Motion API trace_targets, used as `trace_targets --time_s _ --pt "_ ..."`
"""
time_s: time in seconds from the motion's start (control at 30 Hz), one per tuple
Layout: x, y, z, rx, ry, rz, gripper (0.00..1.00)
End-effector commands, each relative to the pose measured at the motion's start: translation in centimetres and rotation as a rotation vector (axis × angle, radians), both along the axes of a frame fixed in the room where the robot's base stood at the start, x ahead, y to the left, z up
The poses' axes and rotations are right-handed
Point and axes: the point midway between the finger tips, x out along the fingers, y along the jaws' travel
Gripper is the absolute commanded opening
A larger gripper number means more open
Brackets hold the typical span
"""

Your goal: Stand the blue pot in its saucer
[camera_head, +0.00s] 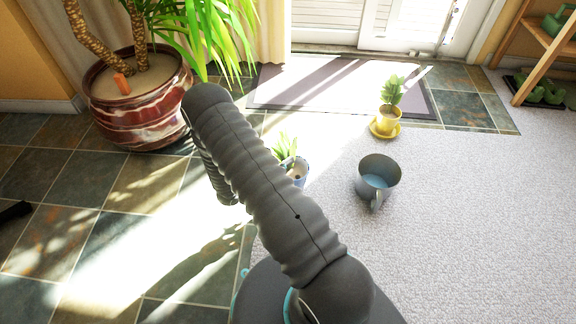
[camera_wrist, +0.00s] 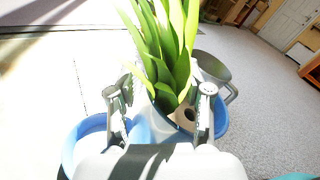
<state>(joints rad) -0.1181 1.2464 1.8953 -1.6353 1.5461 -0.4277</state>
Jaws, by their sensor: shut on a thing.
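The blue pot (camera_head: 301,174) holds a spiky green plant and shows beside my arm in the head view, its left part hidden. In the wrist view my gripper (camera_wrist: 166,95) is shut on the blue pot (camera_wrist: 222,118), one finger on each side. Leaves and brown soil show between the fingers. A round blue rim (camera_wrist: 70,145) at lower left in the wrist view looks like the saucer; my gripper partly covers it. I cannot tell how high the pot is above it. My gripper is hidden behind my arm in the head view.
A large red planter (camera_head: 140,110) is at left. A wooden shelf (camera_head: 545,40) is at far right.

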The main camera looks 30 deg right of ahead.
Motion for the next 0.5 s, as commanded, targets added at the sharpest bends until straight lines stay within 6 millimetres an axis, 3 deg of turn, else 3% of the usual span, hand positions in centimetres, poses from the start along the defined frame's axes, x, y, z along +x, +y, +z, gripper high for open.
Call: trace_targets --time_s 0.3,0.5 --pt "5.1 1.2 -3.1 -0.002 -0.003 0.001 0.0" --pt "6.7 1.5 -4.0 -0.002 -0.002 0.001 0.0"
